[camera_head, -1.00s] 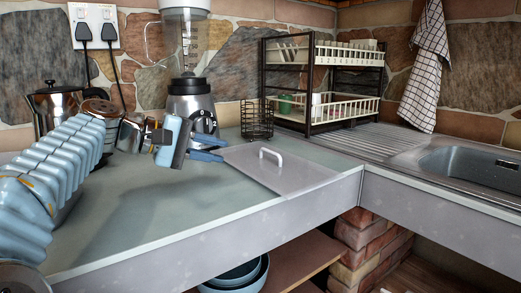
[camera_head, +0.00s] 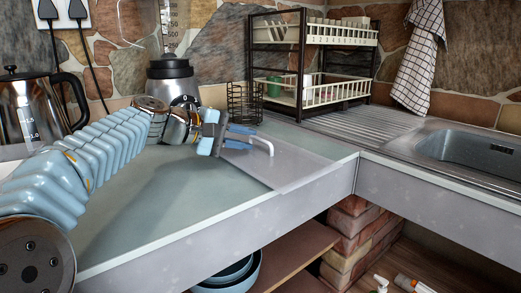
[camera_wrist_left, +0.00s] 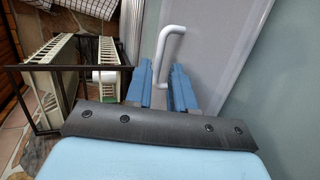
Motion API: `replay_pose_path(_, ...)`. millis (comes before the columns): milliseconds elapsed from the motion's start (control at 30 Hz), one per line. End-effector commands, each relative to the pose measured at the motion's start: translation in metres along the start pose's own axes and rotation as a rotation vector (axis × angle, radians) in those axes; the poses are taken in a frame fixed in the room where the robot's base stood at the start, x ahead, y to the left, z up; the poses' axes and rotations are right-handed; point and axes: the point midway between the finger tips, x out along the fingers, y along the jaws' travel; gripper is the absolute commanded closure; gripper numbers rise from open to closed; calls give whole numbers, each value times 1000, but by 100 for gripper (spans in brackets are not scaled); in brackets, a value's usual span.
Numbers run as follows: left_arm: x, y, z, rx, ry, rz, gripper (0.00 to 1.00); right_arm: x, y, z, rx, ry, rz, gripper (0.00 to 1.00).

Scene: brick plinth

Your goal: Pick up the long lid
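The long lid (camera_head: 262,172) is a flat grey rectangular panel lying on the counter, with a raised white handle (camera_head: 266,140). In the left wrist view the lid (camera_wrist_left: 218,50) fills the upper right, and its handle (camera_wrist_left: 163,42) stands just ahead of the fingers. My left gripper (camera_head: 248,138) is over the lid, close to the handle. The gripper and arm hide the lid's left part in the head view. My right gripper is not in view.
A black wire basket (camera_head: 244,103) stands behind the gripper. A two-tier dish rack (camera_head: 311,75) is at the back, beside the sink (camera_head: 470,145). A blender (camera_head: 174,85) and kettle (camera_head: 32,112) stand at the back left. The counter's front middle is clear.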

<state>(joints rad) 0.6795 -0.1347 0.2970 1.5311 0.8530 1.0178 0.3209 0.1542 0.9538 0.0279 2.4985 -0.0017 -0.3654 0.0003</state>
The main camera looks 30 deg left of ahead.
Motion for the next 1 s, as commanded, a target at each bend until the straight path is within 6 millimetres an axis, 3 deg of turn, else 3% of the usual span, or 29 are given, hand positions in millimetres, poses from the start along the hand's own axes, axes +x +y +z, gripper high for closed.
replay_pose_path(100,17,1,-1,-1,-1,0,77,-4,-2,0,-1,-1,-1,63)
replay_pose_path(233,26,1,-1,-1,2,1,77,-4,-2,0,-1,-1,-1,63)
replay_pose_path(433,26,0,-1,-1,2,1,78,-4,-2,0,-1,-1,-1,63)
replay_pose_path(600,26,0,-1,-1,2,1,100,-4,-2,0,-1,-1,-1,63)
replay_pose_path(1000,26,2,-1,1,1,0,100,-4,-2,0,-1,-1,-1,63)
